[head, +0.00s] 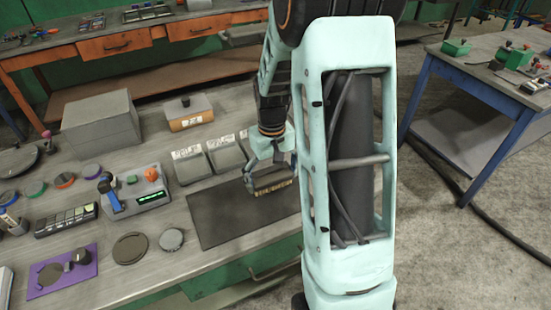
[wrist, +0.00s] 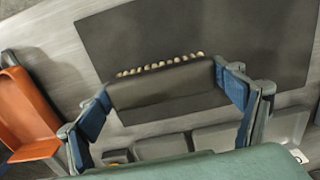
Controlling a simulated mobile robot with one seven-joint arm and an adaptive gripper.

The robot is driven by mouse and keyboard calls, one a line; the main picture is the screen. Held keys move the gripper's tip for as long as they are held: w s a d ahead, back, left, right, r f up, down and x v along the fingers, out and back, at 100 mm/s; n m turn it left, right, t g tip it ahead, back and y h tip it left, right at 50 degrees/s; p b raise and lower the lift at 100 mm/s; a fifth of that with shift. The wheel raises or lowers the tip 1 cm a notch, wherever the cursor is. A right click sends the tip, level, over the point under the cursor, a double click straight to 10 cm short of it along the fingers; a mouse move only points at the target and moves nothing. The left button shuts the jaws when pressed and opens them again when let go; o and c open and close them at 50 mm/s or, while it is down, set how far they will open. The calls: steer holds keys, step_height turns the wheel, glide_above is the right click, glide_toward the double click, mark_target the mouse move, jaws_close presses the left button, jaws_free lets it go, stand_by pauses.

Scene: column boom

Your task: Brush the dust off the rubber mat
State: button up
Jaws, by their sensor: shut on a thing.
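The dark rubber mat (head: 225,213) lies flat on the grey workbench, partly hidden by my arm in the head view. It also fills the upper right of the wrist view (wrist: 250,40). My gripper (head: 270,180) is over the mat's back right part. Its blue-padded fingers (wrist: 163,97) are shut on the ends of a dark brush (wrist: 165,84) with a row of pale bristle tufts. The brush also shows in the head view (head: 273,187). I cannot tell whether the bristles touch the mat. No dust is clearly visible on it.
Two grey labelled bins (head: 190,163) stand just behind the mat. Round discs (head: 130,248), a purple pad (head: 62,275) and a large grey box (head: 102,122) are further left.

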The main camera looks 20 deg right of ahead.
steer(key=shift+s+a+r, duration=0.15)
steer(key=shift+r, duration=0.45)
steer(key=shift+r+p, duration=0.7)
steer(key=shift+p, duration=0.15)
steer(key=shift+r+p, duration=1)
steer(key=shift+r, duration=0.55)
steer(key=shift+f, duration=0.1)
